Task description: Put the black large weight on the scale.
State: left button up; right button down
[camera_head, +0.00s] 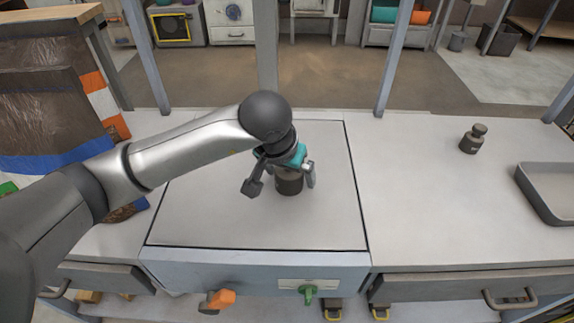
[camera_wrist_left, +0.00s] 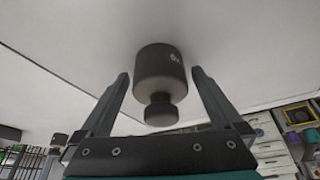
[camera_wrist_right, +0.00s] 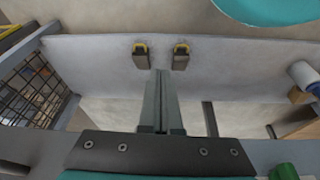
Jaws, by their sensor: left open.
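A dark weight (camera_head: 289,184) with a knob on top stands on the grey square plate of the scale (camera_head: 220,215), right of its middle. In the left wrist view the weight (camera_wrist_left: 160,72) carries a small light marking, too small to read. My left gripper (camera_head: 281,182) is open, with one finger on each side of the weight and visible gaps between. My right gripper (camera_wrist_right: 160,73) shows only in the right wrist view; its fingers are together with nothing between them.
A second, dark knobbed weight (camera_head: 472,139) stands on the counter to the right, beside a grey tray (camera_head: 548,205). Brown and orange-striped sacks (camera_head: 50,100) lie at the left. Grey posts rise behind the counter.

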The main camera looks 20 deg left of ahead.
pick_arm(q)
jog(key=shift+r, duration=0.15)
pick_arm(e)
jog(key=shift+s, duration=0.1)
pick_arm(q)
jog(key=p+v, duration=0.4)
jog(key=v, duration=0.8)
pick_arm(e)
jog(key=s+d+f+g, duration=0.1)
jog(key=s+f, duration=0.3)
jog(key=f, duration=0.4)
jog(key=shift+d, duration=0.35)
pick_arm(q)
jog(key=shift+d, duration=0.1)
